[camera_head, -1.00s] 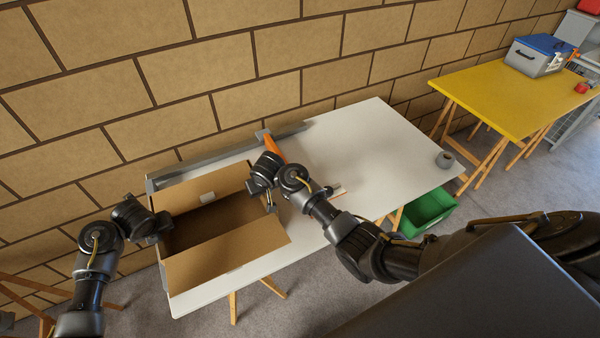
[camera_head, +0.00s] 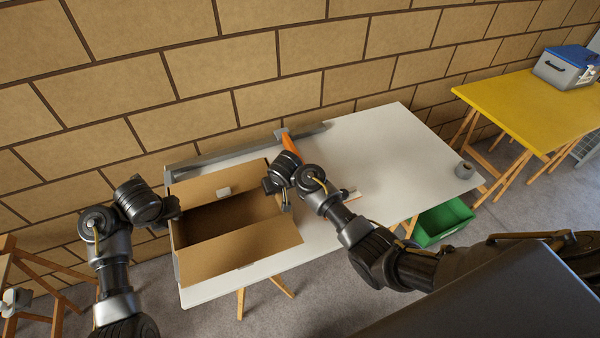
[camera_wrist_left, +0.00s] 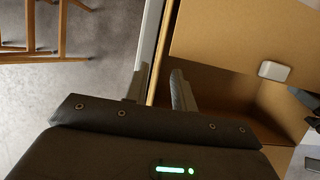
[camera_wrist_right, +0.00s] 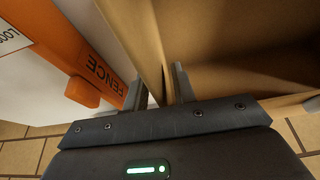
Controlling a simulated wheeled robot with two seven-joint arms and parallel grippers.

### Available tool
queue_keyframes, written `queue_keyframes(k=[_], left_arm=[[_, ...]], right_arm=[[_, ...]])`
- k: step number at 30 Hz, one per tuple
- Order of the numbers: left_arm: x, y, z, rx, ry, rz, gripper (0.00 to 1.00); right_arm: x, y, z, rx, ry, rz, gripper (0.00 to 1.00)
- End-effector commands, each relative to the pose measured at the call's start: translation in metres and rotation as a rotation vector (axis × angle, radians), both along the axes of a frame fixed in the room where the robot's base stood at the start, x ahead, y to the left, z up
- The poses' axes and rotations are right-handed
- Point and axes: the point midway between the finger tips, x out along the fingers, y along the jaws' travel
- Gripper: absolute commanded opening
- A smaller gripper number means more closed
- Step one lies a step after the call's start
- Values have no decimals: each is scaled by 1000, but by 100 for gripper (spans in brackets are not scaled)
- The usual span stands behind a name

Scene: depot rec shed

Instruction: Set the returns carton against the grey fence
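The returns carton (camera_head: 240,257) is an open brown box on the white table, flaps spread. The grey fence (camera_head: 225,154) runs along the table's back edge, behind the carton. An orange piece at the fence (camera_head: 289,145) is lettered FENCE in the right wrist view (camera_wrist_right: 92,62). My left gripper (camera_head: 176,207) is at the carton's left wall; in the left wrist view its fingers (camera_wrist_left: 158,88) stand apart on either side of the wall edge. My right gripper (camera_head: 285,203) is at the right wall; its fingers (camera_wrist_right: 169,84) are close together on the cardboard.
A green bin (camera_head: 440,222) stands on the floor below. A yellow table (camera_head: 530,105) bears a blue-lidded box (camera_head: 566,68). A brick wall is behind.

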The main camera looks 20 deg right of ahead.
Motion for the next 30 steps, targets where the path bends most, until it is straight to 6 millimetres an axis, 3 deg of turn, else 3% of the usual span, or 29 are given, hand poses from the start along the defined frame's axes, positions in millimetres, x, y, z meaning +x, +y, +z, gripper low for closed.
queue_keyframes(k=[7,21,30], left_arm=[[0,0,0,0,0,0,26],[0,0,0,0,0,0,26],[0,0,0,0,0,0,26]], right_arm=[[-5,1,13,2,-2,2,26],[-39,0,96,2,-3,0,26],[-46,-1,111,1,0,0,26]])
